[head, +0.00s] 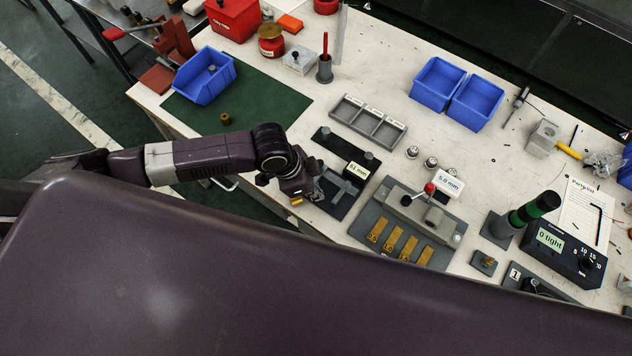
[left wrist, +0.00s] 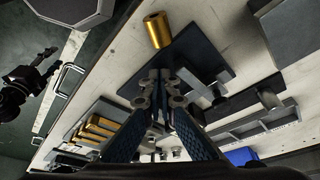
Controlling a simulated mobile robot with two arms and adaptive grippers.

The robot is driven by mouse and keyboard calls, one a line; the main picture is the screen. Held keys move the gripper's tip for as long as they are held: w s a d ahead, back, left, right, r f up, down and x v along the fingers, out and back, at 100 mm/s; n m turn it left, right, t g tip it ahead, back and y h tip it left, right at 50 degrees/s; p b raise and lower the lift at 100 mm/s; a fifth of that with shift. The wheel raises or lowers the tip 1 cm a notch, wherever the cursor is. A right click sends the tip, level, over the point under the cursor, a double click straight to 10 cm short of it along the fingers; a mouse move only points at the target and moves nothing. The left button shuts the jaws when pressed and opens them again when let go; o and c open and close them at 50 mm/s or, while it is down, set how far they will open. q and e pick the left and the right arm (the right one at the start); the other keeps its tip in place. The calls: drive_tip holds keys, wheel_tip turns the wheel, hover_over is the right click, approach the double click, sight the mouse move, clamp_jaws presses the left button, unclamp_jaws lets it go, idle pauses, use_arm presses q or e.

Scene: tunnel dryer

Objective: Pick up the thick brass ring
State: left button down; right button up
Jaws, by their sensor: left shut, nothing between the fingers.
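A small brass ring (head: 226,118) lies on the green mat (head: 278,104) at the left of the bench. A gold-coloured brass cylinder (left wrist: 158,30) with a dark hole in its end shows in the left wrist view, just beyond the fingertips; a small brass piece (head: 297,201) shows by my gripper in the head view. I cannot tell which of these is the thick ring. My left gripper (head: 302,188) is over the bench's front edge; in the wrist view its fingers (left wrist: 158,82) are shut and empty, apart from the cylinder.
A dark fixture with a 51 mm display (head: 356,171) stands right of my gripper. Blue bins (head: 437,84) stand farther back. A blue bin (head: 204,76) sits on the mat.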

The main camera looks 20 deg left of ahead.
sight(298, 199)
use_arm(q)
drive_tip(key=shift+s+a+r, duration=0.1)
drive_tip(key=shift+s+a, duration=0.1)
drive_tip(key=shift+a, duration=0.2)
drive_tip(key=shift+s+a+r, duration=0.1)
drive_tip(key=shift+s+a, duration=0.05)
drive_tip(key=shift+a, duration=0.25)
drive_tip(key=shift+s+a+p, duration=0.2)
drive_tip(key=shift+a+p, duration=0.1)
drive_tip(key=shift+a, duration=0.05)
drive_tip(key=shift+s+a, duration=0.15)
drive_tip(key=shift+a, duration=0.1)
drive_tip(key=shift+f, duration=0.1)
drive_tip(key=shift+s+a+p, duration=0.25)
drive_tip(key=shift+a+p, duration=0.15)
drive_tip(key=shift+a, duration=0.05)
drive_tip(key=shift+s+a+p, duration=0.2)
drive_tip(key=shift+a+p, duration=0.2)
drive_tip(key=shift+a, duration=0.05)
drive_tip(key=shift+s+a, duration=0.1)
drive_tip(key=shift+a, duration=0.1)
use_arm(e)
wheel_tip(298, 199, up, 3)
drive_tip(key=shift+a+f, duration=0.1)
drive_tip(key=shift+a, duration=0.05)
use_arm(q)
drive_tip(key=shift+d, duration=0.1)
use_arm(e)
drive_tip(key=shift+w, duration=0.1)
